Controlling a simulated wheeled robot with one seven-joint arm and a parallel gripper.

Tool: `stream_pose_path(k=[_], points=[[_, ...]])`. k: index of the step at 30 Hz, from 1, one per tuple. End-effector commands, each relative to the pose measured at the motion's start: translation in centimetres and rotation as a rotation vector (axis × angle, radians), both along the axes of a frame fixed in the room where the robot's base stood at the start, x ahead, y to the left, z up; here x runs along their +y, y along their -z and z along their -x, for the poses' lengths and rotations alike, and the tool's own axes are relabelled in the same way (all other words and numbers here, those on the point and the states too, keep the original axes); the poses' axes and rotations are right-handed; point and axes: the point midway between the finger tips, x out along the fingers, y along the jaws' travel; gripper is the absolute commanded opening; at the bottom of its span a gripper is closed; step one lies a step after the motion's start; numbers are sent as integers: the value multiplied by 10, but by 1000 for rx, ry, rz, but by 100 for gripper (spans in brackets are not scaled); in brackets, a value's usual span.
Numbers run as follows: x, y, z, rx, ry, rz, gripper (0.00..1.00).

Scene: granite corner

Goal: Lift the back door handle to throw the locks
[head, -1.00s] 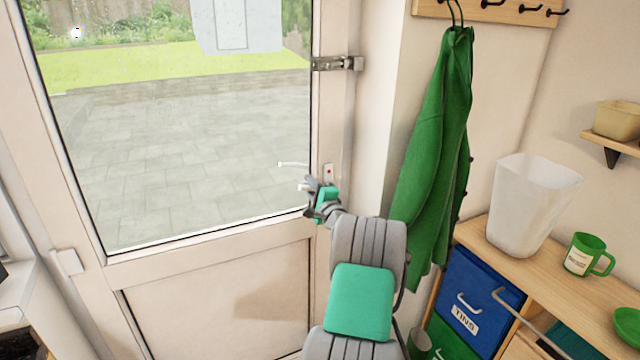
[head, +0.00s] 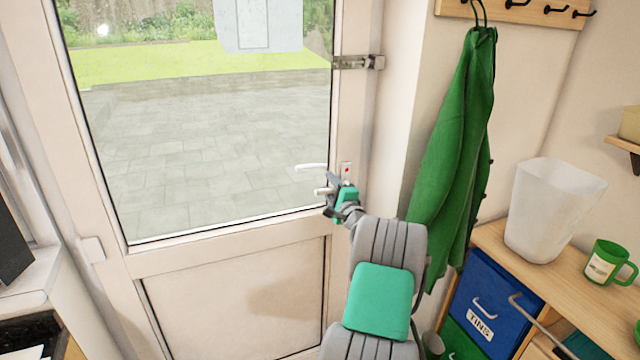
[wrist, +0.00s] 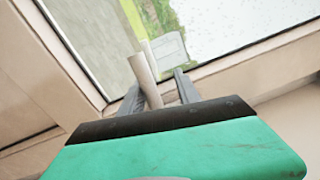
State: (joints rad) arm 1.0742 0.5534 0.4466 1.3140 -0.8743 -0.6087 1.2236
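The back door (head: 210,262) is pale, with a large glass pane, and looks closed. A pale lever handle (head: 321,191) is at its right edge, partly hidden by my gripper (head: 330,190). Another pale lever (head: 310,167) shows just above, seemingly through the glass. In the wrist view the handle bar (wrist: 145,78) stands between my two grey fingers (wrist: 158,77). It lies close to the left finger, with a gap to the right one, so my gripper looks open around it. Contact is unclear.
A lock plate (head: 346,172) with a red dot is above my gripper. A bolt (head: 358,62) is higher on the door edge. A green coat (head: 455,150) hangs close right of my arm. A shelf unit with a white bin (head: 550,212) and green mug (head: 608,262) stands at right.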

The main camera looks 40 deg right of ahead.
Motion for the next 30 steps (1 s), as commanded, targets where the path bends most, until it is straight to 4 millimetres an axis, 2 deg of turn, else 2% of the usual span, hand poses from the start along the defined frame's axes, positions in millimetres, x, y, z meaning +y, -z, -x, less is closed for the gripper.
stream_pose_path(k=[6,10,25,27,29,30], points=[[17,6,43,-1,4,0,38],[26,6,59,0,2,-1,38],[29,5,63,0,-1,1,38],[30,7,62,34,0,66,38],[41,24,57,134,-49,150,38],[49,46,56,243,-97,216,38]])
